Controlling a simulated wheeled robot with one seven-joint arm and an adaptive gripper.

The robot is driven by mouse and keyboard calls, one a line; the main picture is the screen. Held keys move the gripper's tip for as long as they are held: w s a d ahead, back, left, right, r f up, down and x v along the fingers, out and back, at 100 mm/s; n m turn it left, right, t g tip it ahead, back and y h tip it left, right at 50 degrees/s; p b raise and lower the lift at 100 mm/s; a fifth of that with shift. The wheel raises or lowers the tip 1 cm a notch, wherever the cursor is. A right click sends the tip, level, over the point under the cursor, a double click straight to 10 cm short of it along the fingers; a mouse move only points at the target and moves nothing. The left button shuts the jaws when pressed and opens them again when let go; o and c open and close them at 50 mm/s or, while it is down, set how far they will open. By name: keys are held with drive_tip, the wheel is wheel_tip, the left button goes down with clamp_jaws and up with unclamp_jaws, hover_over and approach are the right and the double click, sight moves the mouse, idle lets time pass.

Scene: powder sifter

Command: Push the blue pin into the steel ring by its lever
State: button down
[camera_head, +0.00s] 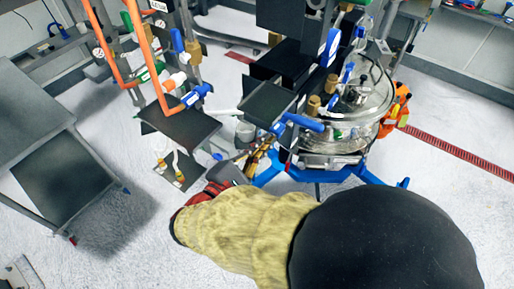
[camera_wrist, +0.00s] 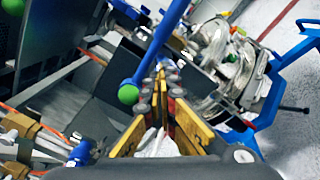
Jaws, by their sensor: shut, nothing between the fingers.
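The powder sifter is a round steel and clear vessel (camera_head: 345,115) right of centre in the head view. A blue lever (camera_head: 304,122) sticks out from its left side. In the wrist view a blue rod (camera_wrist: 160,45) with a green-capped end crosses just left of my fingertips; I cannot tell whether they touch. My gripper (camera_head: 258,156) is shut and empty below the lever's left end. Its yellow fingers (camera_wrist: 163,76) show in the wrist view. I cannot make out the steel ring or tell which blue part is the pin.
A blue stand base (camera_head: 370,176) spreads under the sifter. Orange pipes (camera_head: 151,55) with blue valve handles rise at the left, above a dark shelf (camera_head: 180,125). A grey table (camera_head: 30,105) stands far left. Open floor lies at lower left.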

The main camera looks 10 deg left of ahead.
drive_tip(key=shift+w+d, duration=0.25)
drive_tip(key=shift+w, duration=0.35)
drive_tip(key=shift+w+d, duration=0.2)
drive_tip(key=shift+w, duration=0.25)
idle(0.4)
drive_tip(key=v, duration=1)
drive_tip(key=shift+s+a+f, duration=0.1)
idle(0.7)
